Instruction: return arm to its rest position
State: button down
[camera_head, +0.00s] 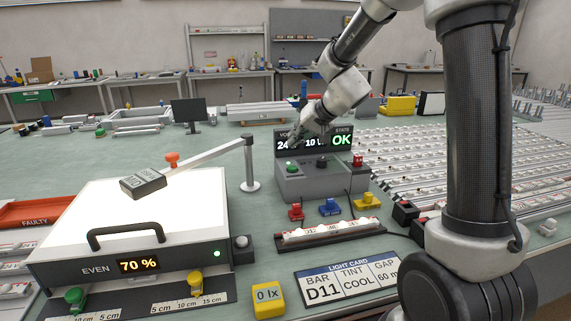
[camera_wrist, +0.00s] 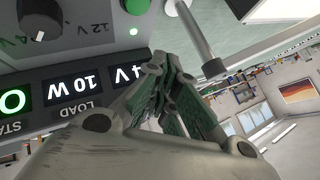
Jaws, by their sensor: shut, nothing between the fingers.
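My arm reaches in from the upper right in the head view. My gripper (camera_head: 298,138) hangs in front of the control box display (camera_head: 340,139), which reads OK at its right end and is partly hidden by the gripper. In the wrist view my gripper (camera_wrist: 172,58) has its fingers together with nothing between them. The display (camera_wrist: 75,90) shows upside down at the left of that view, near the fingers. I cannot tell whether the fingers touch the control box (camera_head: 320,183).
A lit light box (camera_head: 90,215) reading 70 % stands at left, with a post and slanted arm (camera_head: 250,165) beside it. A light bar (camera_head: 335,232), a light card (camera_head: 350,278) and a yellow 0 lx meter (camera_head: 268,299) lie in front. Rows of bars (camera_head: 420,150) fill the right.

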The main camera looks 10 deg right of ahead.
jog(key=shift+s+a+f, duration=0.1)
jog(key=shift+s, duration=0.15)
jog(key=s+d+f+g+h, duration=0.1)
jog(key=s+d+g, duration=0.1)
jog(key=s, duration=0.5)
jog(key=s+d+f+g, duration=0.1)
jog(key=s+d+g, duration=0.15)
jog(key=s, duration=0.55)
jog(key=s+d+r+h, duration=0.1)
jog(key=s+d+r, duration=0.1)
jog(key=s, duration=0.5)
jog(key=s+d+r+n+t+h, duration=0.1)
jog(key=s+d+r+h, duration=0.1)
jog(key=s, duration=0.5)
jog(key=s+d+r+n+h, duration=0.1)
jog(key=s+d+r, duration=0.3)
jog(key=s, duration=0.3)
jog(key=shift+d+r, duration=0.15)
jog(key=shift+d, duration=0.75)
